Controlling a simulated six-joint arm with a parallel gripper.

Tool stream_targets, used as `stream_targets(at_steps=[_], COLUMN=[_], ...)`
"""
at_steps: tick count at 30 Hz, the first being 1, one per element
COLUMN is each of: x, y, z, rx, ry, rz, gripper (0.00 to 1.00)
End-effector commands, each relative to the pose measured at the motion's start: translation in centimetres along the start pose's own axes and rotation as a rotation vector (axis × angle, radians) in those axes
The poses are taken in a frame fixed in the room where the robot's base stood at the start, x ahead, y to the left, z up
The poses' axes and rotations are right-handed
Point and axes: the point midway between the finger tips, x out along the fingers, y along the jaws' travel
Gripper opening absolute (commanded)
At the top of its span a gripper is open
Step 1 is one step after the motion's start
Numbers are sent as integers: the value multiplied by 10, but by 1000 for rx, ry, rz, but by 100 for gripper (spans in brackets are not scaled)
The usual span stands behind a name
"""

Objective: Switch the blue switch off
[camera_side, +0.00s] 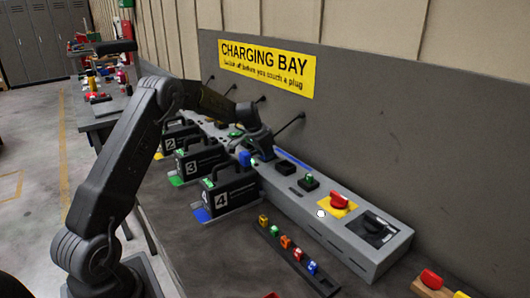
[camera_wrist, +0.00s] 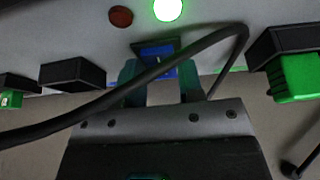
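The blue switch (camera_wrist: 157,49) is a small blue rocker in a dark frame on the grey panel, at the upper middle of the wrist view. Its tilt is hard to tell. My gripper (camera_wrist: 159,78) has two teal fingers, apart with a gap between them, one to each side just below the switch. In the side view my gripper (camera_side: 262,150) is low over the panel and hides the switch.
A black cable (camera_wrist: 215,45) crosses in front of my fingers. Dark sockets (camera_wrist: 72,74) flank the switch, the right one with a green plug (camera_wrist: 297,78). Numbered black boxes (camera_side: 230,195) stand before the grey charging unit (camera_side: 372,268). A red knob (camera_side: 338,201) is right.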

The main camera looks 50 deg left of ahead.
Motion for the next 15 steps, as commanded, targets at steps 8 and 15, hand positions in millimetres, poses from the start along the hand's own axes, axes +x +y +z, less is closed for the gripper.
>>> stream_targets(at_steps=[8, 15], x=[0, 0], y=[0, 1], z=[0, -4], rx=[0, 6], ry=[0, -53], rz=[0, 5], gripper=[8, 8])
